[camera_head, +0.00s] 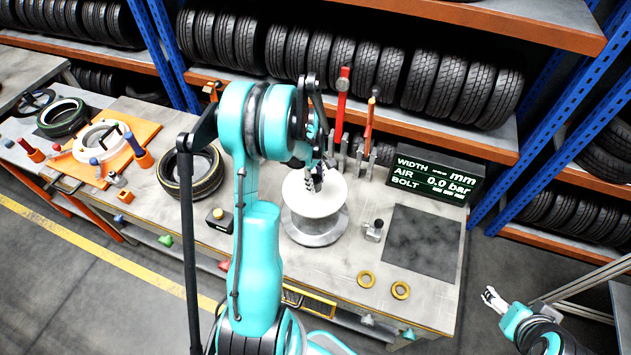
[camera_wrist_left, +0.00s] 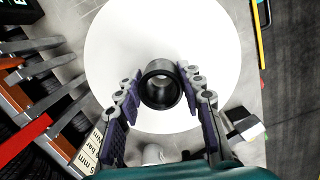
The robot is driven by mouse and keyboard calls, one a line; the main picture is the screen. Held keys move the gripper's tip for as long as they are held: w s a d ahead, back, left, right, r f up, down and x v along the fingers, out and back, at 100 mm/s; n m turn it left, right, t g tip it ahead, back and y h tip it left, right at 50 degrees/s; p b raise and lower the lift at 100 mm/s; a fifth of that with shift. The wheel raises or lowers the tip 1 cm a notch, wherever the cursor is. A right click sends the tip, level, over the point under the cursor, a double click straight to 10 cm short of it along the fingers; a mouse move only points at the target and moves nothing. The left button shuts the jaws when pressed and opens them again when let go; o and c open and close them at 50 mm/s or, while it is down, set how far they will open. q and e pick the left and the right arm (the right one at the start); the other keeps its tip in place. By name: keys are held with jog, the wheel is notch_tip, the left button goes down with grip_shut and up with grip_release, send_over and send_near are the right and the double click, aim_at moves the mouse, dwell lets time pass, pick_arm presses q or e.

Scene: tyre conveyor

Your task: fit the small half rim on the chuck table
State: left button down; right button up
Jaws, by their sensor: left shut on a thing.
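A white disc (camera_head: 308,197) tops a round grey stand (camera_head: 316,230), apparently the chuck table, on the bench. The disc fills the middle of the left wrist view (camera_wrist_left: 205,45). A black tubular hub (camera_wrist_left: 160,92) stands at the disc's middle. My left gripper (camera_head: 317,183) is above the disc, its two fingers shut against the hub's sides in the wrist view (camera_wrist_left: 160,100). I cannot tell whether disc and hub are one piece, nor which is the small half rim. My right gripper (camera_head: 491,298) hangs empty off the bench's right side; its opening is unclear.
A tyre (camera_head: 190,175) lies left of the stand. A white ring (camera_head: 101,141) sits on an orange board farther left. Upright red-handled tools (camera_head: 342,95) stand close behind.

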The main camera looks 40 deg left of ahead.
pick_arm(q)
jog(key=shift+f+b, duration=4.1)
jog(key=c, duration=0.9)
grip_release()
jog(key=r, duration=0.4)
jog(key=a+r, duration=0.1)
jog(key=r, duration=0.7)
jog(key=shift+s+a, duration=0.1)
jog(key=shift+a, duration=0.1)
